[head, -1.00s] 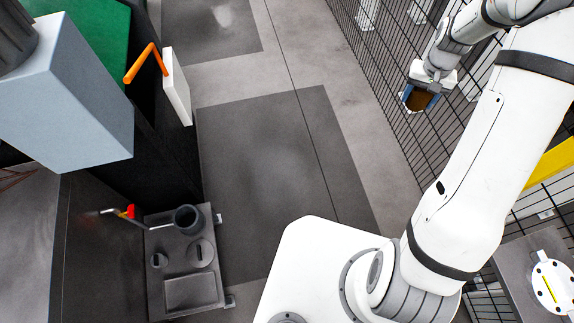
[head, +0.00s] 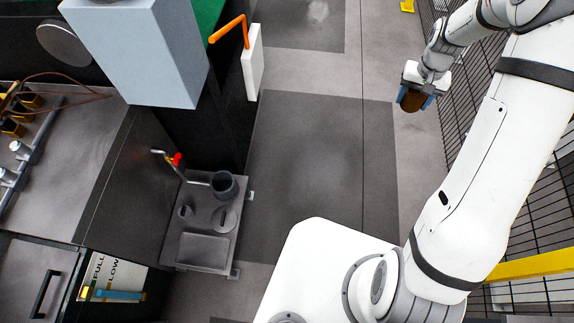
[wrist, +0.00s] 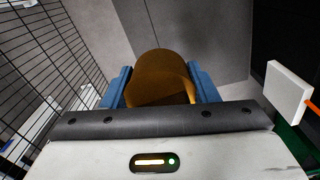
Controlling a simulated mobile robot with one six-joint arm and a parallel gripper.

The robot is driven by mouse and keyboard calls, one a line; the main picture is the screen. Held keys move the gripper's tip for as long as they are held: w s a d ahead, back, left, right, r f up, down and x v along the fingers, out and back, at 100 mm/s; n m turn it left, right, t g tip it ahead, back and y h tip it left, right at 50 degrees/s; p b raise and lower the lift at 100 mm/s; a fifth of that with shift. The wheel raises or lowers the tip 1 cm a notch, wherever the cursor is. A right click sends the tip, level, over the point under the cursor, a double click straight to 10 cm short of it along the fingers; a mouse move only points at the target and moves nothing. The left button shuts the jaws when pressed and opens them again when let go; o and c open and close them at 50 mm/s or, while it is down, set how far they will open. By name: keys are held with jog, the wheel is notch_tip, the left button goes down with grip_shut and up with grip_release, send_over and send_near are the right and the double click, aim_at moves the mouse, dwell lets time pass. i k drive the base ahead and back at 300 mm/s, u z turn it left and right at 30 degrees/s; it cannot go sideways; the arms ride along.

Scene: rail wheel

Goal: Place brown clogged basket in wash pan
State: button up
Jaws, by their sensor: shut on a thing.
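My gripper (head: 413,99) is at the upper right in the head view, raised over the floor near the mesh fence. Its blue fingers are shut on the brown clogged basket (wrist: 162,78), which also shows in the head view (head: 412,104). The basket is a brown rounded cup between the fingers in the wrist view. The wash pan is not clearly identifiable; a grey station (head: 212,222) at the lower left has a rectangular basin (head: 203,249), round recesses and a dark cup (head: 224,184). The gripper is far from this station.
A lever with a red part (head: 176,160) stands beside the station. A grey-blue box (head: 140,50) and a white panel with an orange handle (head: 252,72) rise behind it. A black mesh fence (head: 466,120) runs along the right. The floor between is clear.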

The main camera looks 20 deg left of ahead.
aim_at(203, 251)
jog(key=u, duration=0.3)
jog(key=i, duration=0.2)
jog(key=u, duration=3.45)
jog(key=i, duration=0.55)
jog(key=z, duration=0.85)
